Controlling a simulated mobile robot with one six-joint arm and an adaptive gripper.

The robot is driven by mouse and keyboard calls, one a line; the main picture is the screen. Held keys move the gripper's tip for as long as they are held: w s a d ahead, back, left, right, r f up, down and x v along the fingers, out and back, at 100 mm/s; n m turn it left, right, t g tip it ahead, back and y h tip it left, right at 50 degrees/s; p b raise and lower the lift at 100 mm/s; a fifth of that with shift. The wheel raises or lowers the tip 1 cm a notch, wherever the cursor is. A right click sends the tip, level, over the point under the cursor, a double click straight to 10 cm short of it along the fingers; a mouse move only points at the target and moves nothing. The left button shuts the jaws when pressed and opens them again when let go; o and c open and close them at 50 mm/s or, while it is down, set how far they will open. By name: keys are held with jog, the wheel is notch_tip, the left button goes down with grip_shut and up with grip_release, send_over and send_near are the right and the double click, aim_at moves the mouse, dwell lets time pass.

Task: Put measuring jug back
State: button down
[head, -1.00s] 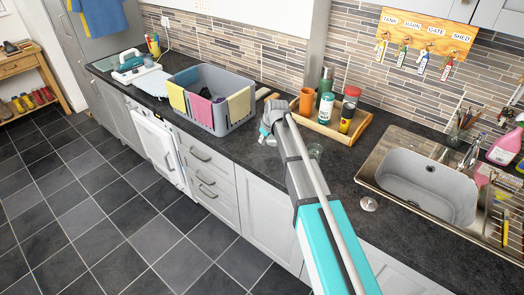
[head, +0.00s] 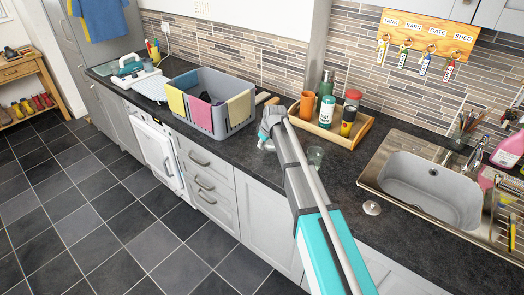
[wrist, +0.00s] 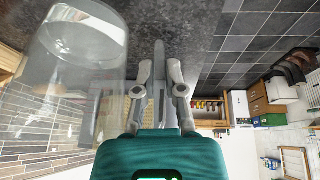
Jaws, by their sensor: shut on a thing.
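The clear measuring jug (wrist: 75,60) fills the upper left of the wrist view, close beside my fingers, and looks see-through and empty. A clear vessel beside my arm in the head view (head: 316,156) looks like the same jug, over the dark worktop and partly hidden by the arm. My gripper (wrist: 160,75) is shut on a narrow grey piece between its fingers, which looks like the jug's handle. The join between this piece and the jug is not clear. I cannot tell whether the jug's base touches the worktop.
A wooden tray (head: 354,141) with an orange mug (head: 307,102) and several containers stands behind the arm. A grey basket (head: 240,112) with cloths is left, the sink (head: 432,190) right. A round metal disc (head: 372,207) lies before the sink. Worktop left of the tray is partly clear.

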aim_at(262, 148)
jog(key=shift+w+f+b, duration=0.15)
jog(key=shift+f+b, duration=1.3)
jog(key=shift+f, duration=0.25)
jog(key=c, duration=0.7)
grip_release()
jog(key=shift+f, duration=0.1)
jog(key=p+v, duration=1.1)
jog(key=v, duration=0.1)
jog(key=s+d+m+g+h, duration=0.1)
jog(key=s+d+m, duration=0.2)
jog(key=s+d, duration=0.3)
jog(key=s+d+m+g+h, duration=0.1)
jog(key=s+d+m, duration=0.2)
jog(key=s, duration=1)
jog(key=s+d+f+m+g+h, duration=0.1)
jog(key=s+d+m, duration=0.3)
jog(key=s+d, duration=0.5)
jog(key=shift+s+d+f, duration=0.1)
jog(key=shift+s+d, duration=0.15)
jog(key=shift+s, duration=0.3)
